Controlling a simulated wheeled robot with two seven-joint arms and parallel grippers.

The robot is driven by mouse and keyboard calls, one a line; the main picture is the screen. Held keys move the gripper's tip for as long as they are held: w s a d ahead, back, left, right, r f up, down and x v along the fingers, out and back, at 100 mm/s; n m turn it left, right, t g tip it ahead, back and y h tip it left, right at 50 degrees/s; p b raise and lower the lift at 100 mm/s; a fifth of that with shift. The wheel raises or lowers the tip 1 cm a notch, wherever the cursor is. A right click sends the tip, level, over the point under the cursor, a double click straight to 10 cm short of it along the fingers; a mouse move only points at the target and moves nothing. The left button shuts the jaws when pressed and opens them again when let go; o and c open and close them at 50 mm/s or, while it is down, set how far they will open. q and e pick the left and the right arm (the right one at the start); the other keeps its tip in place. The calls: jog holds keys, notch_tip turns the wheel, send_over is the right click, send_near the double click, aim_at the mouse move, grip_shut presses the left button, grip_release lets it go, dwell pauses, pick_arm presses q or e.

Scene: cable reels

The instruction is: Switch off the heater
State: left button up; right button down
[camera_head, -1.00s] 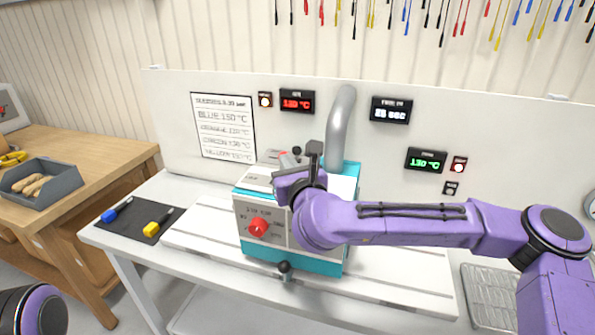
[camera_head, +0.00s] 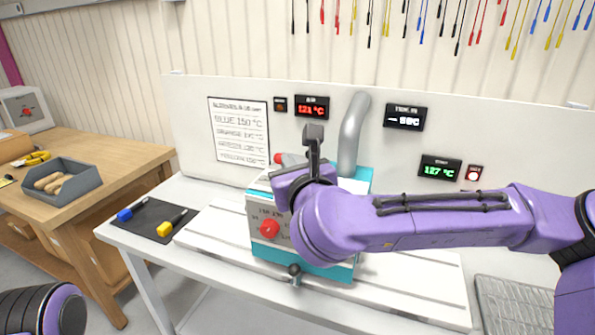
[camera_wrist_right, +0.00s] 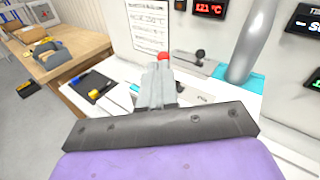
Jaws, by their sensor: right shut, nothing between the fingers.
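The heater (camera_head: 262,240) is a white and teal box on the bench, with a red dial (camera_head: 270,229) on its front. My right arm crosses in front and hides much of it. My right gripper (camera_head: 289,160) is shut and empty above and behind the heater's top. A small red part (camera_head: 278,158) shows right at its fingertips; in the right wrist view the red part (camera_wrist_right: 163,57) is just past the grey fingers (camera_wrist_right: 160,75). I cannot tell if they touch. My left gripper is out of view; only part of the left arm shows.
A bent grey pipe (camera_head: 353,135) rises behind the heater. The back panel has a red air display (camera_head: 312,107), a timer display (camera_head: 405,117) and a green display (camera_head: 440,168). A black mat (camera_head: 150,218) with tools lies left. A black-knobbed lever (camera_wrist_right: 201,53) stands near the fingertips.

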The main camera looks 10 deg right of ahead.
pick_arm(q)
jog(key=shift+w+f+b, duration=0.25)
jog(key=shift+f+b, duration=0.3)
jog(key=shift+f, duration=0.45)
pick_arm(e)
jog(key=s, duration=0.1)
jog(key=s+r, duration=0.1)
jog(key=s, duration=0.1)
jog(key=s+r, duration=0.1)
jog(key=shift+s, duration=0.25)
jog(key=shift+w+f, duration=0.1)
